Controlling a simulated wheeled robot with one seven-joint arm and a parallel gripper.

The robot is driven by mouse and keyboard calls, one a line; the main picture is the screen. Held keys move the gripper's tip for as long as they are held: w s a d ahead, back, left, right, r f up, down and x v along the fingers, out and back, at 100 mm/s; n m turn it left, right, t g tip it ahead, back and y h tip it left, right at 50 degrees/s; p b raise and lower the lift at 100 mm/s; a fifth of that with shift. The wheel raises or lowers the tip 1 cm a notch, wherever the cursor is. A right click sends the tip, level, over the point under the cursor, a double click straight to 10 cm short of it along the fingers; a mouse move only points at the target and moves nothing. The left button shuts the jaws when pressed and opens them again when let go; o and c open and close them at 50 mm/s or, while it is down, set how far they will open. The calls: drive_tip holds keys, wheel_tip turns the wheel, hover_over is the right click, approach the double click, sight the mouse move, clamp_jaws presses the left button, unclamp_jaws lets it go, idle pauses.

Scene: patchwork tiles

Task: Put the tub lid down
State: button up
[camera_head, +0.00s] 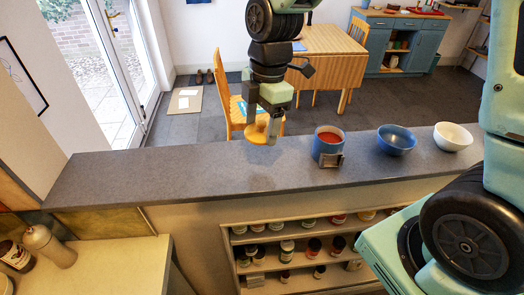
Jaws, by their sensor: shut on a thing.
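My gripper (263,138) hangs over the grey counter (180,172), left of centre along its length. It is shut on a tan-orange round piece, the tub lid (256,135), which shows around and between the fingers, partly hidden by them. The lid appears to be above the counter's far edge; its exact height is hard to tell. A blue tub (320,149) with a red inside stands upright on the counter to the right, with a grey square piece (332,160) at its front.
A blue bowl (397,139) and a white bowl (453,137) stand right of the tub. The counter left of my gripper is bare. Shelves with several jars (300,250) lie below its near side. A wooden chair (236,116) and table (330,70) stand beyond.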

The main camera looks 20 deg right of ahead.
sight(260, 162)
wheel_tip(260, 162, down, 8)
drive_tip(key=shift+f+p, duration=0.1)
drive_tip(key=shift+p, duration=0.9)
drive_tip(key=shift+f, duration=0.15)
drive_tip(key=o, duration=0.9)
drive_tip(key=shift+o, duration=0.2)
